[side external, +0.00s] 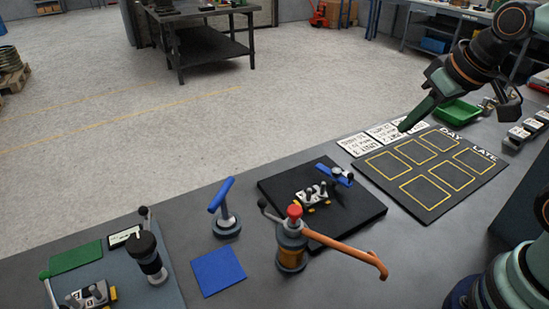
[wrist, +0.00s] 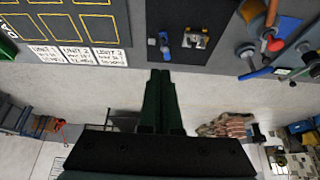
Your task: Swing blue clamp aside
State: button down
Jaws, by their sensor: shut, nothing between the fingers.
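Two blue clamp-like parts show, and I cannot tell which one the task names. A small blue bar (side external: 340,176) with a knob sits on the black board (side external: 370,212), beside a small metal fixture (side external: 316,192); the bar also shows in the wrist view (wrist: 164,42). A tilted blue handle (side external: 221,195) stands on a round grey base left of the board; it shows at the right in the wrist view (wrist: 258,73). My gripper (side external: 404,129) has green fingers shut and empty, above the white unit cards, apart from both blue parts. Its fingertips show in the wrist view (wrist: 160,73).
An orange-handled post with a red knob (side external: 292,240) stands at the board's front edge, its lever reaching right. A black mat with yellow boxes (side external: 432,170) and a green bin (side external: 459,112) lie right. A blue square (side external: 218,271) and a black-topped post (side external: 148,255) are left.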

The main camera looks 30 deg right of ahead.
jog(key=c, duration=1.3)
grip_release()
jog(key=shift+s+r, duration=0.1)
jog(key=shift+s, duration=0.15)
jog(key=o, duration=0.5)
jog(key=shift+o, duration=0.2)
jog(key=shift+w+m, duration=0.25)
jog(key=shift+m, duration=0.25)
jog(key=m+g, duration=0.3)
jog(key=m, duration=0.9)
send_over(353, 174)
jog(key=s+d, duration=0.1)
jog(key=s, duration=0.1)
jog(key=s+x, duration=0.1)
jog(key=x, duration=1.3)
jog(key=a+x, duration=0.1)
jog(key=x, duration=0.3)
jog(key=shift+s+f, duration=0.3)
jog(key=shift+s, duration=0.05)
grip_shut()
